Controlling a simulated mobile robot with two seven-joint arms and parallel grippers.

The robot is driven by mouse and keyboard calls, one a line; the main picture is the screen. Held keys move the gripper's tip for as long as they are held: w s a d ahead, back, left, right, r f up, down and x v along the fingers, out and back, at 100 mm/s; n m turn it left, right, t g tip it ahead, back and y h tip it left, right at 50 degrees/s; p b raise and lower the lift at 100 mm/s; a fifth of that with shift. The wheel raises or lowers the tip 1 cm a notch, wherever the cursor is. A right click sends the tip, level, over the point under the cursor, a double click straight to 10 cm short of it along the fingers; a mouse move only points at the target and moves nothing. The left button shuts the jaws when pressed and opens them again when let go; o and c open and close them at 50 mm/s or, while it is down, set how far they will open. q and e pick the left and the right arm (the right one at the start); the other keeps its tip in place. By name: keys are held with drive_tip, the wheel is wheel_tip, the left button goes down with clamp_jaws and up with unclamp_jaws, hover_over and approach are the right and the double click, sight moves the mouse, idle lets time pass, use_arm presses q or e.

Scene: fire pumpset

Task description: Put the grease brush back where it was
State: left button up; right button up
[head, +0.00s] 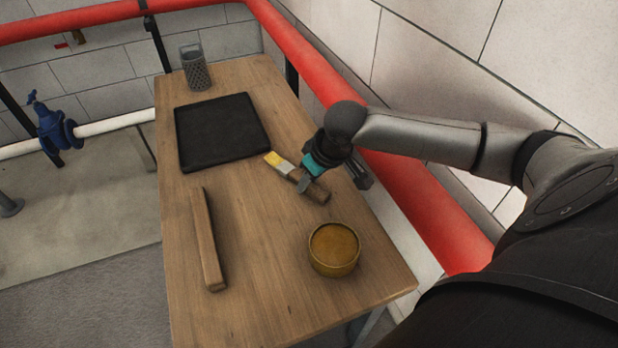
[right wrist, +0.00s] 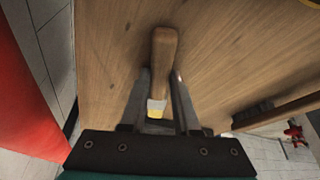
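The grease brush has a wooden handle and pale yellow bristles (head: 274,159). It is over the right part of the wooden table (head: 260,300), bristles pointing up-left in the head view. My right gripper (head: 308,182) is at its handle. In the right wrist view the handle (right wrist: 164,50) sits between the two fingertips (right wrist: 162,76), which appear closed against its sides. The fingers hide part of the brush. I cannot tell whether the brush touches the tabletop. My left gripper is not in view.
A round tin of brown grease (head: 333,248) stands near the table's front right. A long wooden-handled brush (head: 206,240) lies at left. A flat black tray (head: 221,131) and a mesh cup (head: 195,68) are farther back. A red pipe (head: 430,210) runs along the right side.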

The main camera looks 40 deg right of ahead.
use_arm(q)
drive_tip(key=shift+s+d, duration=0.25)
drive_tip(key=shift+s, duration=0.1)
use_arm(e)
drive_tip(key=o, duration=0.4)
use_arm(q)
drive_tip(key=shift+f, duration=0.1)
use_arm(e)
drive_tip(key=shift+r, duration=0.3)
drive_tip(key=p+v, duration=0.2)
drive_tip(key=v, duration=0.3)
drive_tip(key=shift+d, duration=0.1)
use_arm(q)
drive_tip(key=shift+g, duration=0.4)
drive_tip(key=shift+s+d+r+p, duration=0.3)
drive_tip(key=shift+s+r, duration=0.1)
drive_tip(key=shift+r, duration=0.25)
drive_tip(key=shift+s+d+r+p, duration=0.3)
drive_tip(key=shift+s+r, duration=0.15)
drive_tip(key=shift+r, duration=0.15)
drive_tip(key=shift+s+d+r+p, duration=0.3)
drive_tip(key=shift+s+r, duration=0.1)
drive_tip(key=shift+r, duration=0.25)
use_arm(e)
drive_tip(key=shift+v, duration=3.35)
